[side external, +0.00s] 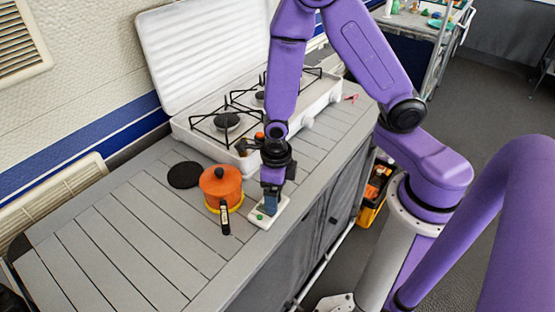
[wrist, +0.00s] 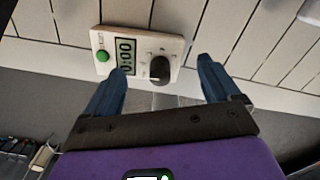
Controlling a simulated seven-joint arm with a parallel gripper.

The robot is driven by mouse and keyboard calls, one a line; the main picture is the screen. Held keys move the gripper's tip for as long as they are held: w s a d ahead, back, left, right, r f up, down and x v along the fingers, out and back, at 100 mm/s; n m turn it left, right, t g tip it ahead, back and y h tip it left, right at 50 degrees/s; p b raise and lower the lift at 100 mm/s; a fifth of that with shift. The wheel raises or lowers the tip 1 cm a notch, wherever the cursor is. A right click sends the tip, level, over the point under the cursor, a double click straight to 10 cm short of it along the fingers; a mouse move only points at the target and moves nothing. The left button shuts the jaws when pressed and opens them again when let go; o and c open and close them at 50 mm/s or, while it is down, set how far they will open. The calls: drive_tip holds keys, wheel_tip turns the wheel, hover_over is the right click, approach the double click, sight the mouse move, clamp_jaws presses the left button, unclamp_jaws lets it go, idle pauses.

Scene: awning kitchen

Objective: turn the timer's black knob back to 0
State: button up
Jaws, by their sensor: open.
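The timer (wrist: 179,46) is a pale flat box lying on the slatted counter, with a green button (wrist: 102,56), a display (wrist: 125,54) and a black knob (wrist: 160,68). The display appears to read 0:00, seen sideways. The direction the knob points is not clear. My gripper (wrist: 161,66) is open and empty, with one blue finger on each side of the knob in the wrist view and visible gaps to it. In the side view my gripper (side external: 270,207) is pointed down over the timer (side external: 259,219) and hides its knob.
A black disc (side external: 185,175) lies behind the pot. A white gas stove (side external: 205,145) with its lid up stands at the back. The counter's left part is clear.

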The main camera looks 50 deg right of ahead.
drive_tip(key=shift+r, duration=3.5)
drive_tip(key=shift+s+r+m, duration=0.25)
drive_tip(key=shift+r+m, duration=0.1)
drive_tip(key=shift+m, duration=0.35)
drive_tip(key=s+d+r+m, duration=0.2)
drive_tip(key=s+r+m, duration=0.3)
drive_tip(key=m, duration=0.8)
drive_tip(key=s+d+r+m, duration=0.2)
drive_tip(key=s+r+m, duration=0.4)
drive_tip(key=s+m, duration=0.3)
drive_tip(key=shift+s+r+m, duration=0.2)
drive_tip(key=shift+s+m, duration=0.05)
drive_tip(key=shift+m, duration=2.05)
